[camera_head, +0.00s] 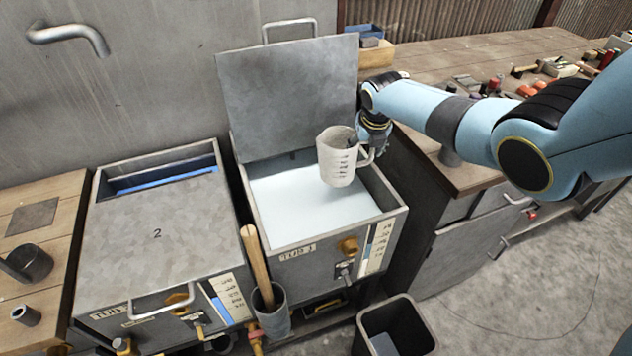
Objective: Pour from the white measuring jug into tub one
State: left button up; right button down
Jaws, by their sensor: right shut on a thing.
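The white measuring jug (337,158) is held above tub one, close to upright, with dark graduation marks on its side and its handle toward the right. My right gripper (370,150) is shut on the jug's handle; its fingers are partly hidden by the jug and handle. Tub one (292,243) is an open metal tub with a pale, whitish surface inside. Its lid (290,95) stands raised at the back. No stream from the jug shows. My left gripper is not in view.
Tub 2 (150,240) stands left, its lid partly covering it. A pot (272,318) with a wooden handle stands in front between the tubs. A dark bin (395,330) is on the floor. A tool-covered workbench (470,60) lies right.

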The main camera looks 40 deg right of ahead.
jog(key=shift+r, duration=0.1)
jog(key=shift+r, duration=1.45)
